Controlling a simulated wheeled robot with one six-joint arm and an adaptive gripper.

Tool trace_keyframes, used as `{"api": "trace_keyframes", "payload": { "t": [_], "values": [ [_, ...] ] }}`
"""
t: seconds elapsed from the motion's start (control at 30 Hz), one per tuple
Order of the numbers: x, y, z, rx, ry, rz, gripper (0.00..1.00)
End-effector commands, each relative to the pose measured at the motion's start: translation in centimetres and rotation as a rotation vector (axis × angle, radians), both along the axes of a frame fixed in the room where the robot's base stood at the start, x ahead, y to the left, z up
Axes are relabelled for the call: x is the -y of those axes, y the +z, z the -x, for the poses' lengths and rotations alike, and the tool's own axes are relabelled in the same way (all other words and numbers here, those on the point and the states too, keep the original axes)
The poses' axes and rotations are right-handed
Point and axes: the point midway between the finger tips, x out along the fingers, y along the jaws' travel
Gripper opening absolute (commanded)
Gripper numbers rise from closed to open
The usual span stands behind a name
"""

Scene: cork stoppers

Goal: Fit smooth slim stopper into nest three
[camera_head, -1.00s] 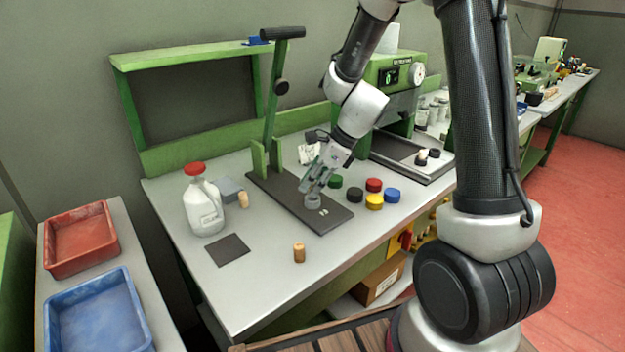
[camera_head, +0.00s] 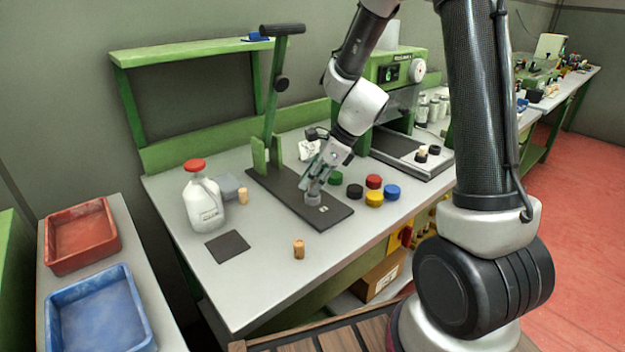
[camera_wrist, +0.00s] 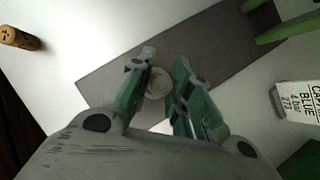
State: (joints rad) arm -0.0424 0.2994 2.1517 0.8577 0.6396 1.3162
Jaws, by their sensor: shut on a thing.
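My gripper (camera_head: 315,186) points down over the front of the dark base plate (camera_head: 270,185) of the lever press. In the wrist view my gripper (camera_wrist: 160,84) is closed around a pale round piece (camera_wrist: 158,82), seen from its end; the fingers hide its sides, so I cannot tell whether it is smooth or slim. A grey round holder (camera_head: 313,199) stands on the plate right under the fingertips. I cannot tell whether the held piece is inside it. One cork stopper (camera_head: 299,249) stands at the table's front, and another cork (camera_head: 243,196) stands by the white jug.
Green (camera_head: 335,178), black (camera_head: 354,191), red (camera_head: 373,182), yellow (camera_head: 374,199) and blue (camera_head: 392,192) caps lie right of the plate. The press lever (camera_head: 272,95) rises behind. A white jug (camera_head: 203,203) and dark mat (camera_head: 228,246) are at left. The front table is mostly clear.

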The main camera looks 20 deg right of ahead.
Motion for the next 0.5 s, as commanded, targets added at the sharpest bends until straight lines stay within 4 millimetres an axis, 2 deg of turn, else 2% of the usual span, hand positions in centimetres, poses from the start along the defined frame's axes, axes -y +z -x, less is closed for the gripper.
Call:
{"api": "trace_keyframes", "payload": {
  "t": [0.5],
  "values": [
    [0.03, -0.82, 0.02, -0.001, -0.001, 0.001, 0.12]
  ]
}}
